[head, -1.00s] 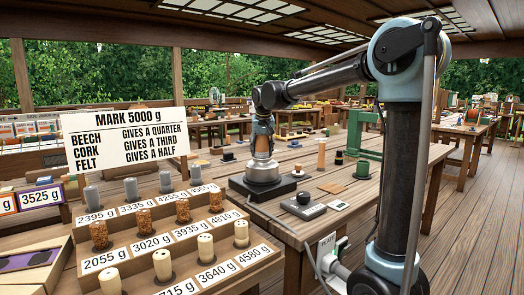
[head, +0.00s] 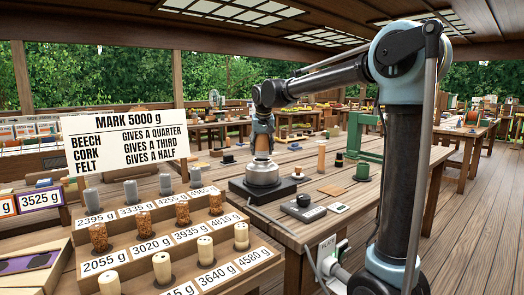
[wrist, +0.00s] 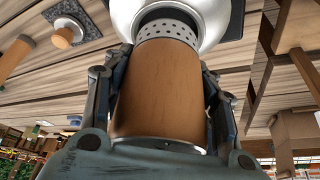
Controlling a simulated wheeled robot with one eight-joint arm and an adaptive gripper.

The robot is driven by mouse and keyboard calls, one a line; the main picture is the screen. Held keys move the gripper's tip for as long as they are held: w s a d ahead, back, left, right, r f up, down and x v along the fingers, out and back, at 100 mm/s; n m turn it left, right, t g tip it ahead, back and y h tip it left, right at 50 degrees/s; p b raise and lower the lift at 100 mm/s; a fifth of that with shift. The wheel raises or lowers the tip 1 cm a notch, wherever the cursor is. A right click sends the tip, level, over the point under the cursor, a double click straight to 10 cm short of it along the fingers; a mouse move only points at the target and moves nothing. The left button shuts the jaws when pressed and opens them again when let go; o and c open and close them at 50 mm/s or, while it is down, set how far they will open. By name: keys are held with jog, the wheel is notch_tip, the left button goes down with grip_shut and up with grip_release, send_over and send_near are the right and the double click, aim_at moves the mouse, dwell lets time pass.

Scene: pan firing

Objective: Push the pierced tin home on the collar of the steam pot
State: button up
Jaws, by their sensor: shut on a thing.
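The steam pot (head: 263,174) is a silver, rounded metal pot on a dark base on the bench. The pierced tin (wrist: 168,30) shows in the wrist view as a metal band with rows of small holes, at the end of a brown wooden cylinder (wrist: 160,88). My gripper (wrist: 163,75) is shut on that cylinder, with a finger on each side. In the head view my gripper (head: 262,143) is right above the pot. The pierced end meets the pot's top, where a dark ring shows. The collar is largely hidden, so I cannot tell how deep the tin sits.
A rack with several grey, cork and pale plugs over weight labels (head: 205,278) stands front left, below a sign (head: 125,140). A black-knobbed block (head: 303,205), wooden peg (head: 321,155) and green press (head: 367,140) stand on the bench right of the pot.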

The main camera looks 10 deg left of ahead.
jog(key=shift+f, duration=0.75)
jog(key=shift+r, duration=0.1)
dwell(0.3)
jog(key=shift+r, duration=0.65)
jog(key=shift+f, duration=0.6)
dwell(0.6)
jog(key=shift+r, duration=0.65)
